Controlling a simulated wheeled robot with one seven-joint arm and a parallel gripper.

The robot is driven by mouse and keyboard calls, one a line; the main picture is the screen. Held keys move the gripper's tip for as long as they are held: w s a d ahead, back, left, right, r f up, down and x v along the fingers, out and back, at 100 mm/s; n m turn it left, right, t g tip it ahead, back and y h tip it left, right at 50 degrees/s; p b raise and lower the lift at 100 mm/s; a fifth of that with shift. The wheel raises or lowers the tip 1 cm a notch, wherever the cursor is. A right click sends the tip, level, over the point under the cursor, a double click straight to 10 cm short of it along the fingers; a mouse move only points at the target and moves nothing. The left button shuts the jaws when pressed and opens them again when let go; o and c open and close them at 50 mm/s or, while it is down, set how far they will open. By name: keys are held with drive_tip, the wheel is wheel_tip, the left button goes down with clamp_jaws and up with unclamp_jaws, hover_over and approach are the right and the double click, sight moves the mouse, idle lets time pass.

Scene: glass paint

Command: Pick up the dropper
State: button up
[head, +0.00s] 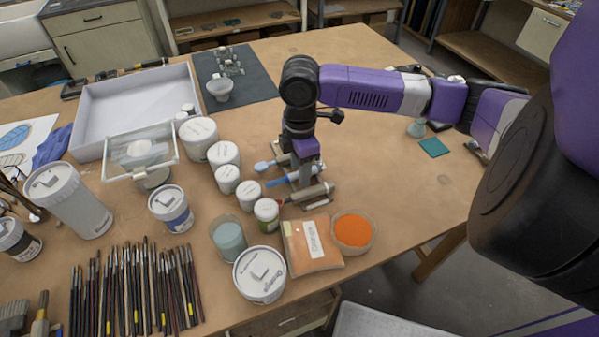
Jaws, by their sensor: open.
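One has a light blue rounded end (263,166) and may be the dropper. Another has a blue end (279,183), and a brown tube (309,194) lies in front of the gripper. I cannot tell for sure which is the dropper. The gripper hides part of this group, and I cannot tell whether it touches any of them.
White jars (223,153) stand close on the left. A glass of blue-green paint (228,238), a white tub (260,274), an orange packet (311,246) and a bowl of orange powder (353,231) stand in front. Brushes (135,292) lie front left. The table right of the gripper is mostly clear.

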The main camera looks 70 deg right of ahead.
clamp_jaws()
drive_tip(key=shift+r, duration=0.2)
wheel_tip(320, 180, up, 20)
drive_tip(key=b, duration=0.1)
drive_tip(key=shift+f+b, duration=0.15)
drive_tip(key=shift+b, duration=0.2)
